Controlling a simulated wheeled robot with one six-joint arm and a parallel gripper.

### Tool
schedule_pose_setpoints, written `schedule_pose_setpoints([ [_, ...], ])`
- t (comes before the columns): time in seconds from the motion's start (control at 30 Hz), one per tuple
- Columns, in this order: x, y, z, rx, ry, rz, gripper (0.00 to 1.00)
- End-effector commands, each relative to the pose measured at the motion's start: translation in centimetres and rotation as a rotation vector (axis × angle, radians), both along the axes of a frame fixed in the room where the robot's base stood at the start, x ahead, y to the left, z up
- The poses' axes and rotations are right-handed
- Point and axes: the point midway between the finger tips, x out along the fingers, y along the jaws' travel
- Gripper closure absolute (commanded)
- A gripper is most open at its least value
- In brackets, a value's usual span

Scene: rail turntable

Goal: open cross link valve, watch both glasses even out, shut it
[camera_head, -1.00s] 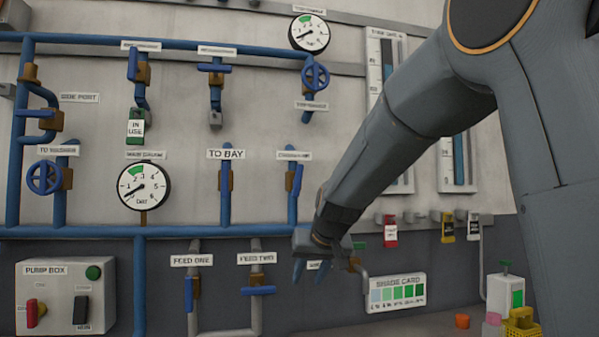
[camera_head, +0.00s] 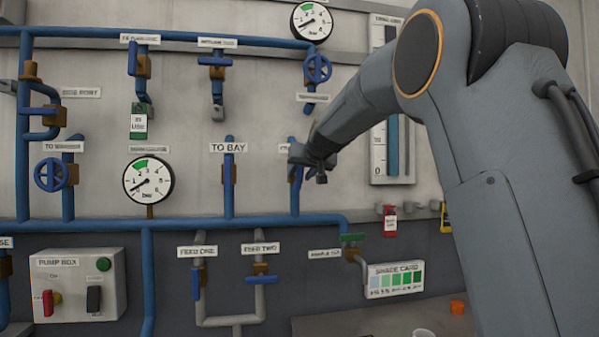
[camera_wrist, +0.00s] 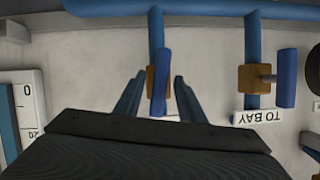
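The valve right of TO BAY has a blue lever (camera_wrist: 161,82) standing in line with its vertical pipe. In the head view my gripper (camera_head: 303,160) covers most of this valve and its label, so the name cannot be read. In the wrist view my gripper (camera_wrist: 157,95) is open, one finger either side of the lever, with gaps showing. One tall sight glass (camera_head: 394,150) with a blue column shows left of my arm; part of its column is hidden. It also shows at the wrist view's left edge (camera_wrist: 8,130). The second glass is hidden behind my arm.
The TO BAY valve (camera_wrist: 287,78) is close beside my gripper. A red tag (camera_head: 390,221) hangs below the glass. A sample tap (camera_head: 352,240) and shade card (camera_head: 395,280) are lower down. The pump box (camera_head: 78,285) and a dial gauge (camera_head: 148,181) are at left.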

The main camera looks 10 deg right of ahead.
Motion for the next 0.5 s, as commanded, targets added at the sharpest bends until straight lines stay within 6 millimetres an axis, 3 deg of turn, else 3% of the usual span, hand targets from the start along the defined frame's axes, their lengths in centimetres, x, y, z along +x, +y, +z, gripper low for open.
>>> schedule_pose_setpoints([
  [0.2, 1.11, 0.07, -0.47, 0.0, 0.0, 0.0, 0.64],
  [0.47, 1.16, 0.08, -0.53, 0.0, 0.0, 0.0, 0.64],
  [0.5, 1.16, 0.08, -0.54, 0.0, 0.0, 0.0, 0.71],
])
